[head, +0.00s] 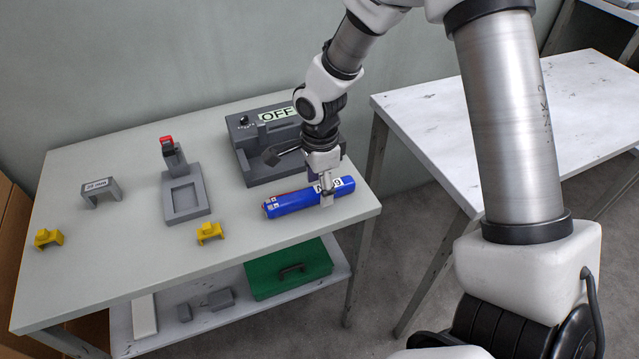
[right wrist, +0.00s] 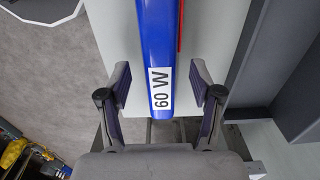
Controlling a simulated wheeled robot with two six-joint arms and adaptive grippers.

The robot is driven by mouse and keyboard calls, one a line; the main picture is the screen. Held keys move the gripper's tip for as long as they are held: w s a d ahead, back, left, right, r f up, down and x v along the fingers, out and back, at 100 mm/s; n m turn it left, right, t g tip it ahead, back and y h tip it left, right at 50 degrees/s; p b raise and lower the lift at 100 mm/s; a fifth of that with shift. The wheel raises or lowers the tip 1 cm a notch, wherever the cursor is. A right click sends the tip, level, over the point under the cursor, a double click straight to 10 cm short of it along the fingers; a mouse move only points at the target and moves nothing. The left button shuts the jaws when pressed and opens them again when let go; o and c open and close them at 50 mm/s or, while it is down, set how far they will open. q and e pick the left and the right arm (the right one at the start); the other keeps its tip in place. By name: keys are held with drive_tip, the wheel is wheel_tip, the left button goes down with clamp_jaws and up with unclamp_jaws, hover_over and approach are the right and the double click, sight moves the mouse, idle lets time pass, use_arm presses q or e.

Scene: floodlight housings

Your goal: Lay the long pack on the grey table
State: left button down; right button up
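The long pack (head: 290,201) is a blue bar with a white label. It lies near the right end of the pale grey table (head: 110,273). My right gripper (head: 327,196) is over the pack from above and partly hides its label. In the right wrist view the pack (right wrist: 156,40) runs between the two fingers of the gripper (right wrist: 160,100), with a gap on each side. The fingers are open and hold nothing. My left gripper is not in view.
A grey device marked OFF (head: 252,160) stands behind the pack. A grey stand (head: 184,196), yellow clips (head: 209,232) and a grey bracket (head: 101,192) are to the left. A green case (head: 288,268) sits on the lower shelf. A white worn table (head: 500,110) stands at right, mostly bare.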

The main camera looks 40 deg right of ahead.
wheel_tip(320, 180, up, 12)
idle(0.5)
